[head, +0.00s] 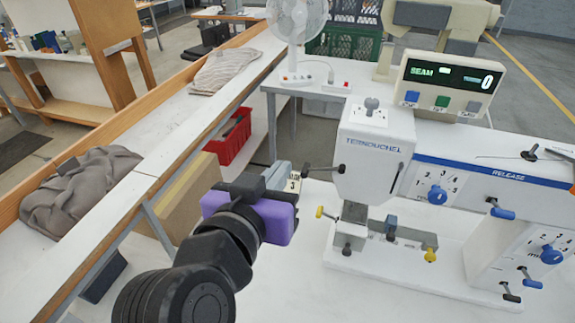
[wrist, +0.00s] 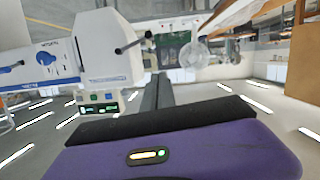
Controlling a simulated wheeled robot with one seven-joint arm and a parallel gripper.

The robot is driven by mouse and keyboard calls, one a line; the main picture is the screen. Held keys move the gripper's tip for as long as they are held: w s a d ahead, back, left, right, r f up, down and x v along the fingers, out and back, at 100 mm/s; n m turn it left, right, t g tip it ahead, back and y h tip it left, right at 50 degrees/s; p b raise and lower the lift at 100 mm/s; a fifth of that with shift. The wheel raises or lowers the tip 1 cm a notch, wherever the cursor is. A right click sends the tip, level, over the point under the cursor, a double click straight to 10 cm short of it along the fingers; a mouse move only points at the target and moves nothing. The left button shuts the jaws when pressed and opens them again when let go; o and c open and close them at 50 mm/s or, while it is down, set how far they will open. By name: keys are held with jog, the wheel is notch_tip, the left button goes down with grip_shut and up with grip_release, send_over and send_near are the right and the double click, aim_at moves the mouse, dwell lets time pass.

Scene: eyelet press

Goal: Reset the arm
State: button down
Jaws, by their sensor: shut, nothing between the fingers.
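My gripper (head: 292,178), with a purple body, is raised in front of the white table, just left of the eyelet press head (head: 372,150). It is shut and empty. In the wrist view the grey fingers (wrist: 158,92) lie together above the purple housing. The press is white, with a blue stripe, blue knobs and small levers. A lever with a dark knob (head: 307,168) sticks out of its left side close to my fingertips; I cannot tell if they touch. The press also shows upside down in the wrist view (wrist: 95,50).
A display (head: 445,78) on the press reads SEAM 0. A fan (head: 297,25) stands on a side table behind. A long white bench with grey cloths (head: 80,190) runs along the left, with a red crate (head: 232,135) beyond my gripper.

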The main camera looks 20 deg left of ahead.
jog(key=shift+s+r, duration=0.2)
jog(key=shift+s, duration=0.45)
jog(key=a+r+n+t+y, duration=0.2)
jog(key=a+r+n+y, duration=0.1)
jog(key=a+n+y, duration=0.25)
jog(key=s+d+f+n+y, duration=0.1)
jog(key=s+d+f+y, duration=0.1)
jog(key=s+d+f, duration=0.4)
jog(key=s+d+f+y, duration=0.2)
jog(key=s+d+f, duration=0.1)
jog(key=d+f, duration=0.5)
jog(key=s+d+f+m+g+h, duration=0.1)
jog(key=s+d+f+m+h, duration=0.2)
jog(key=s+d, duration=0.8)
jog(key=s+d+f+m+g+h, duration=0.1)
jog(key=s+d+f+m+h, duration=0.3)
jog(key=s+d, duration=0.6)
jog(key=shift+s+d+f+h, duration=0.4)
jog(key=shift+d+f+h, duration=0.35)
jog(key=shift+d, duration=0.1)
